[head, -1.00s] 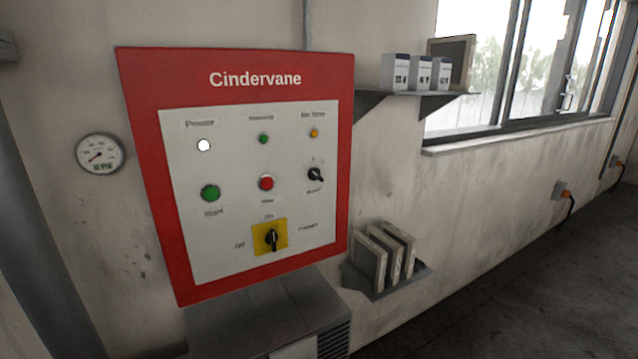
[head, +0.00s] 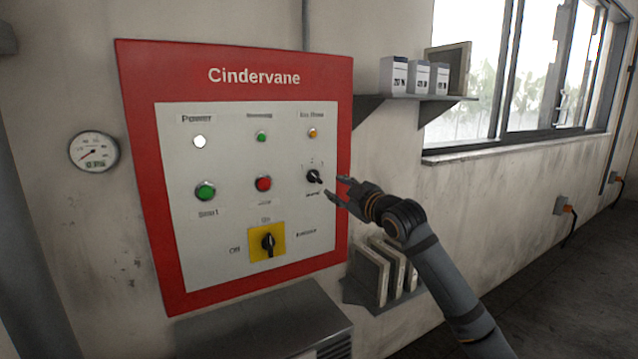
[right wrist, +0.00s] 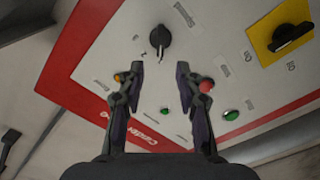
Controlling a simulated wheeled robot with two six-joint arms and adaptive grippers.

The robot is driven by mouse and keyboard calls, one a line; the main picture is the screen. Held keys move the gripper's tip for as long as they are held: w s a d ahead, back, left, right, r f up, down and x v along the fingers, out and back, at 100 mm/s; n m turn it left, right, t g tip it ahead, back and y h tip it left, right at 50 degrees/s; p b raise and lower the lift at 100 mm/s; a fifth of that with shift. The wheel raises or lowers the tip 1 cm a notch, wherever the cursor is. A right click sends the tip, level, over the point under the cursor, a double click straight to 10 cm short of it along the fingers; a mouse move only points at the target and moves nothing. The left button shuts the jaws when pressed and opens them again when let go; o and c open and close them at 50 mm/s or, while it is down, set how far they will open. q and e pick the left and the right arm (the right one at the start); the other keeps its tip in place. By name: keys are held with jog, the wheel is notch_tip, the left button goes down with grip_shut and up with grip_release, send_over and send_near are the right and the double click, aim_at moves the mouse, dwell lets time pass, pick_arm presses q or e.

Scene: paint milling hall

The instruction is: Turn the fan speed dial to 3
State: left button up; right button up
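The red-framed Cindervane panel (head: 240,85) is on the wall. A small black dial (head: 314,177) is at the right of its white face, under the orange lamp. Its markings are too small to read. In the right wrist view the dial (right wrist: 160,38) is ahead of the fingertips, between their lines. My right gripper (head: 336,190) is open just right of the dial and apart from it. In the right wrist view its two fingers (right wrist: 160,68) are spread with nothing between them. My left gripper is not in view.
On the panel are a yellow-backed black switch (head: 267,242), a red button (head: 263,184) and a green button (head: 205,191). A shelf with boxes (head: 415,78) is at the upper right. A lower rack (head: 372,270) holds panels behind my arm. A gauge (head: 93,151) hangs left.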

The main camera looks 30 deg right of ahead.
aim_at(317, 178)
jog(key=w+p, duration=0.4)
jog(key=w, duration=0.5)
jog(key=shift+w+a, duration=0.15)
jog(key=shift+a, duration=0.05)
jog(key=shift+w+f, duration=0.1)
jog(key=shift+w, duration=0.45)
grip_shut()
